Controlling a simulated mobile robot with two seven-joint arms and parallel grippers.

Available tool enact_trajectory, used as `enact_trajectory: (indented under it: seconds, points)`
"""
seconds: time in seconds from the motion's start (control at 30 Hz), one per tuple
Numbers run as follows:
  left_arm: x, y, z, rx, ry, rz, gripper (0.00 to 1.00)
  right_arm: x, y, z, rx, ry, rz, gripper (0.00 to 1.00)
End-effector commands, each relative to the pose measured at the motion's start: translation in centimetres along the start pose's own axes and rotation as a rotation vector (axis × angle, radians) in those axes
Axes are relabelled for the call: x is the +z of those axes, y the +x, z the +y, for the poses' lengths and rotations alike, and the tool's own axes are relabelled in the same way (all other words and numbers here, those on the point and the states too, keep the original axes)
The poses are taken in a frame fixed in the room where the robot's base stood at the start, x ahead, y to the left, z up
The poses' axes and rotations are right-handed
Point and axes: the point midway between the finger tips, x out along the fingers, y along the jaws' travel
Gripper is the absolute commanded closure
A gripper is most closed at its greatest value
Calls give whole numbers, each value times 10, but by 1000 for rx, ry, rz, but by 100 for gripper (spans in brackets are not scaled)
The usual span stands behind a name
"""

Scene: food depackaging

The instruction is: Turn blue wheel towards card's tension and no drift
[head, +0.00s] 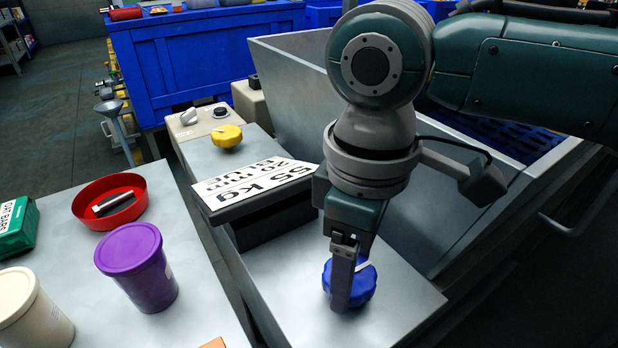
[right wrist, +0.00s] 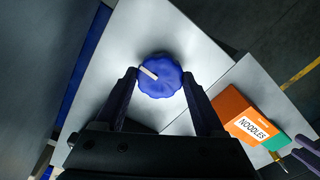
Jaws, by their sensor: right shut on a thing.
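The blue wheel (head: 362,282) is a scalloped knob with a white pointer line, on the grey metal machine top. My right gripper (head: 342,285) reaches down over it and is shut on it; one finger hides part of the wheel in the head view. In the right wrist view the blue wheel (right wrist: 160,76) sits between the two fingertips (right wrist: 160,82), its white line pointing to the upper left.
A yellow knob (head: 226,137) sits farther back on the machine. A deep metal bin (head: 290,70) stands behind my right arm. The left table holds a purple tub (head: 138,265), a red bowl (head: 80,208) and a cream tub (head: 30,315). An orange noodles box (right wrist: 245,112) shows in the wrist view.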

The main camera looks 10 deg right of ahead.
Motion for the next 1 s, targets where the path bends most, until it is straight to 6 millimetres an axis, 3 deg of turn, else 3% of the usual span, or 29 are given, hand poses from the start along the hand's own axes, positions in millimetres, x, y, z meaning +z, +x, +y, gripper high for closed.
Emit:
enact_trajectory:
  seconds: [0.5,1.0]
  points:
    - [-20,-60,0,7,-9,1,50,0,-5,-2,-5,383,-4,84]
    - [-27,-84,-3,1,-2,0,50,-1,-2,-2,-3,677,0,84]
